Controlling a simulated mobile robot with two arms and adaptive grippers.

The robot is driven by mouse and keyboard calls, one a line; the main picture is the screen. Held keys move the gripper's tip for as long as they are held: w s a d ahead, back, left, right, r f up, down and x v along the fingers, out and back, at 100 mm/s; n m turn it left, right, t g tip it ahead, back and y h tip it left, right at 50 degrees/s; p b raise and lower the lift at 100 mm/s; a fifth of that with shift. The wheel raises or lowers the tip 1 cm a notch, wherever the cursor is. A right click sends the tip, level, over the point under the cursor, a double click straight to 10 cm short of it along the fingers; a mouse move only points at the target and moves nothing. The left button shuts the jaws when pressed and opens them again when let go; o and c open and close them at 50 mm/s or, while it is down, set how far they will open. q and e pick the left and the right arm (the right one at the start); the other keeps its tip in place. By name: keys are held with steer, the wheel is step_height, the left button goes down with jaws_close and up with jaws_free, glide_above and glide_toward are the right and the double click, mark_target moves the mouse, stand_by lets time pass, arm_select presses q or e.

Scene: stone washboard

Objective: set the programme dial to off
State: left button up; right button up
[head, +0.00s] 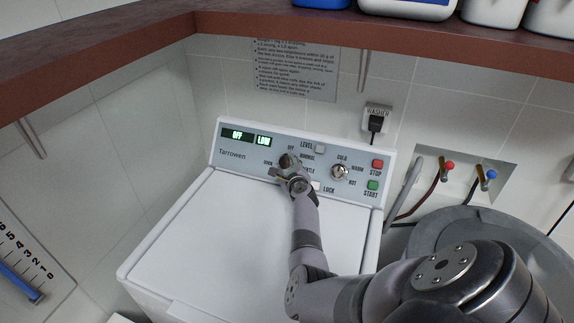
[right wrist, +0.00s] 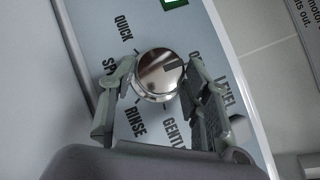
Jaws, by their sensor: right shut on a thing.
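The programme dial (right wrist: 160,72) is a round, shiny metal knob on the washer's control panel. In the right wrist view its dark pointer mark faces the partly hidden label starting with "O". My right gripper (right wrist: 157,88) is shut on the dial, one finger on each side of it. In the head view my right gripper (head: 289,168) covers much of the dial. The display (head: 237,135) beside it reads OFF, and a second display (head: 264,141) reads LOW. My left gripper is out of view.
A second knob (head: 339,172) marked cold, warm and hot sits to the right, with a red stop button (head: 377,164) and green start button (head: 373,185). A brown shelf (head: 270,22) with bottles hangs above. The washer lid (head: 215,245) is clear.

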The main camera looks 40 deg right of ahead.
steer(key=o, duration=1.2)
steer(key=shift+c, duration=0.2)
steer(key=v, duration=0.7)
steer(key=shift+s, duration=0.2)
steer(key=shift+a, duration=0.2)
